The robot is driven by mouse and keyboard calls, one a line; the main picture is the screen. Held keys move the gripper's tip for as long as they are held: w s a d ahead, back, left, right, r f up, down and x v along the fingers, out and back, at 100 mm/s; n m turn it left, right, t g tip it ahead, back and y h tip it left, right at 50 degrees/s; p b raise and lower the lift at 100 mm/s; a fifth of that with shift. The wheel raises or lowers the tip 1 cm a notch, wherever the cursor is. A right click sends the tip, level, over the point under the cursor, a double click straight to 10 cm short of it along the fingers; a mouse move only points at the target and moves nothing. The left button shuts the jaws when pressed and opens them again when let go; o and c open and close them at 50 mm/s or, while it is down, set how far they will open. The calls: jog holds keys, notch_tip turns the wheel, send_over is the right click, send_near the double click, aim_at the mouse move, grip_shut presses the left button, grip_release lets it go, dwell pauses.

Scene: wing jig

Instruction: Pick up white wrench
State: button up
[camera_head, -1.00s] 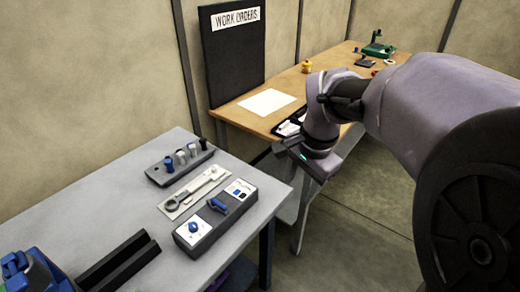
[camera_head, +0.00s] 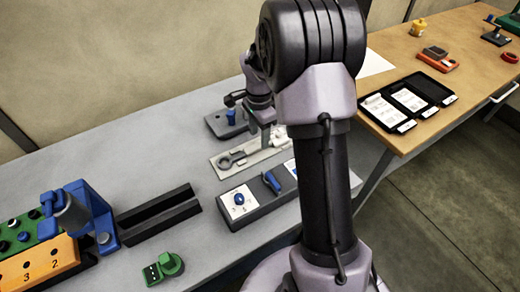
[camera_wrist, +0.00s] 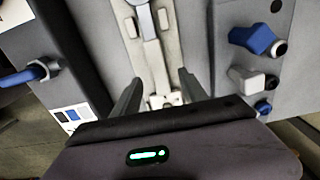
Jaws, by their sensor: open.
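The wrench (camera_head: 240,157) lies flat on a pale tray (camera_head: 221,171) on the grey table in the head view. Its ring end looks grey and its shaft is light. My gripper (camera_head: 266,137) is above the tray at the shaft, partly hidden by my arm. In the wrist view the wrench shaft (camera_wrist: 152,60) runs lengthwise between the two open fingers of my gripper (camera_wrist: 157,88). Nothing is held. I cannot tell how far the fingertips are above the tray.
A grey control box (camera_head: 257,204) with blue knobs lies in front of the tray. A dark holder (camera_head: 216,125) with upright blue and white pieces stands behind it. A black channel block (camera_head: 158,215) is at the left. A wooden table (camera_head: 415,50) stands to the right.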

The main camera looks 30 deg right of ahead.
aim_at(253, 149)
notch_tip(253, 149, down, 4)
jog(key=shift+s+d+r+b, duration=0.15)
jog(key=shift+r+b, duration=0.05)
jog(key=shift+b, duration=0.4)
jog(key=shift+r, duration=0.15)
grip_shut()
dwell(0.6)
